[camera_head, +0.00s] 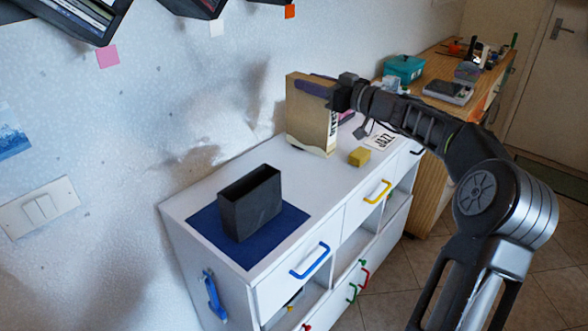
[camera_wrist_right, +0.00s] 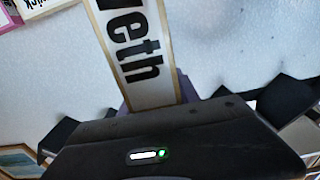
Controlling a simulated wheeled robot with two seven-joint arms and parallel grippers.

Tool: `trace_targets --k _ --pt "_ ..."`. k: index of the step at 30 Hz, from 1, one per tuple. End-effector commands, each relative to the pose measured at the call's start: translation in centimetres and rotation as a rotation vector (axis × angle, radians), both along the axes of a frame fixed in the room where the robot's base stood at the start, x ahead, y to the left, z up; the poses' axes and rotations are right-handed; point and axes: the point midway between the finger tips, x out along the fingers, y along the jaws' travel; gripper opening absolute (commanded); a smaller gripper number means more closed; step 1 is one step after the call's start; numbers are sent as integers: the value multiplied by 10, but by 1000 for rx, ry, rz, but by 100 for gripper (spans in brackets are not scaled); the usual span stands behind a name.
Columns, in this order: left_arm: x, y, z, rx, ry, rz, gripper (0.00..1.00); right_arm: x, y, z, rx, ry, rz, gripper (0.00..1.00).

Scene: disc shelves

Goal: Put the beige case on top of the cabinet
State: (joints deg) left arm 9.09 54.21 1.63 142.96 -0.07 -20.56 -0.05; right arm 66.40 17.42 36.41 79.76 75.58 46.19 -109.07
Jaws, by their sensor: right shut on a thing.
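The beige case (camera_head: 308,122), a tall flat box with dark lettering on its narrow edge, stands upright at the back of the white cabinet's top (camera_head: 322,178). I cannot tell whether its base touches the surface. My right gripper (camera_head: 318,87) is shut on the upper part of the case, reaching in from the right. In the right wrist view the lettered edge of the case (camera_wrist_right: 133,48) shows beyond the dark gripper body, with purple at its sides. My left gripper is not in view.
A dark open box (camera_head: 250,203) stands on a blue mat (camera_head: 285,228) at the cabinet's near left end. A small yellow block (camera_head: 359,157) and a JAZZ card (camera_head: 382,139) lie right of the case. A wooden desk (camera_head: 440,105) with a teal box (camera_head: 404,68) is behind.

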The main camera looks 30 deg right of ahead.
Motion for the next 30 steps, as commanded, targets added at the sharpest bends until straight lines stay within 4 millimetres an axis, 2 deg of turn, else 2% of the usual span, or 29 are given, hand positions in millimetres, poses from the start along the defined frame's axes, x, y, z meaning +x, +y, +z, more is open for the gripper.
trace_targets --k 10,14,21,30 --pt "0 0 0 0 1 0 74 0 0 -1 0 -1 0 0" --pt "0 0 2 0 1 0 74 0 0 -15 4 0 0 0" --pt "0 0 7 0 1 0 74 0 0 -55 4 -1 1 0" --pt "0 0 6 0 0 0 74 0 0 -62 0 -2 1 0"
